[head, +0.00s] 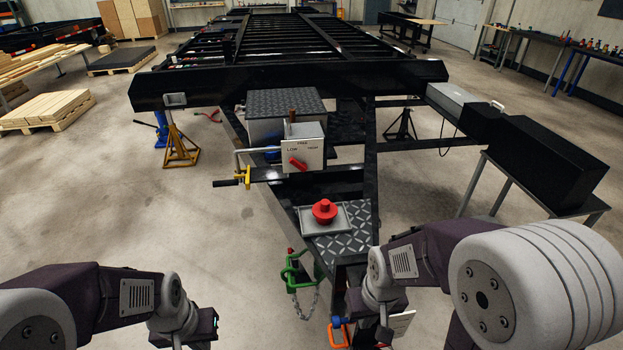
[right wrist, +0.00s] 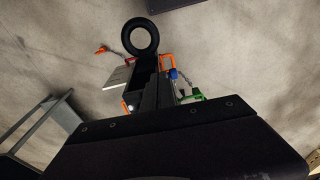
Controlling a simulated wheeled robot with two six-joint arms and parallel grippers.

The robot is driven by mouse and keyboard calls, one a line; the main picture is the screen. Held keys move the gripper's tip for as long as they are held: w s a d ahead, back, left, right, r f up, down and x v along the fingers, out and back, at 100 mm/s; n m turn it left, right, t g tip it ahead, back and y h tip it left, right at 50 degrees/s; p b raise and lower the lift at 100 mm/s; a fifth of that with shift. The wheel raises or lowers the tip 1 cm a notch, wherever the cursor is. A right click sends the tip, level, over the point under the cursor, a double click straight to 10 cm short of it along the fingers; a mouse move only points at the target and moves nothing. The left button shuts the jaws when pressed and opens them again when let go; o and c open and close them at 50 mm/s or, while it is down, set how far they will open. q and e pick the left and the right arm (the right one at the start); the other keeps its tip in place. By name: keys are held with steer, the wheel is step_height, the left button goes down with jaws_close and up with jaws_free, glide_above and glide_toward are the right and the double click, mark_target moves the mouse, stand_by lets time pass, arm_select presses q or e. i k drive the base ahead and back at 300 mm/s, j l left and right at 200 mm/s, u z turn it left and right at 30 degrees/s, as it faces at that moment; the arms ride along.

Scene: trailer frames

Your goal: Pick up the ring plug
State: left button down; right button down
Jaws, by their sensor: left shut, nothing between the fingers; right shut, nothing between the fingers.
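A red stepped plug with a small knob (head: 323,211) sits upright on a grey square plate (head: 306,223) on the trailer's front deck. It looks like the ring plug, though no label shows. My left gripper (head: 205,327) is at the bottom edge, left of and nearer than the plug, partly cut off. My right gripper (head: 384,318) is right of and nearer than the plug, beside the trailer's nose. Both are shut and empty, apart from the plug. In the right wrist view, my gripper's dark body (right wrist: 180,145) fills the bottom; the red plug does not show there.
A white control box with a red lever (head: 303,152) stands behind the plug. A green shackle with chain (head: 293,270) hangs left of the nose; an orange shackle (head: 340,332) is near my right gripper. A black ring (right wrist: 128,36) lies ahead. A table with a black box (head: 545,160) stands right.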

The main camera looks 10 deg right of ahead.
mark_target(324, 212)
steer(key=i+j+z, duration=0.55)
steer(key=z, duration=0.15)
steer(key=i+j+z, duration=0.15)
steer(key=j+z, duration=0.2)
steer(key=i+j+z, duration=0.15)
steer(key=j+z, duration=0.2)
steer(key=j, duration=0.2)
steer(key=j+z, duration=0.3)
steer(key=j, duration=0.15)
steer(key=j+z, duration=0.35)
steer(key=j, duration=0.2)
steer(key=j+z, duration=0.35)
steer(key=j, duration=0.15)
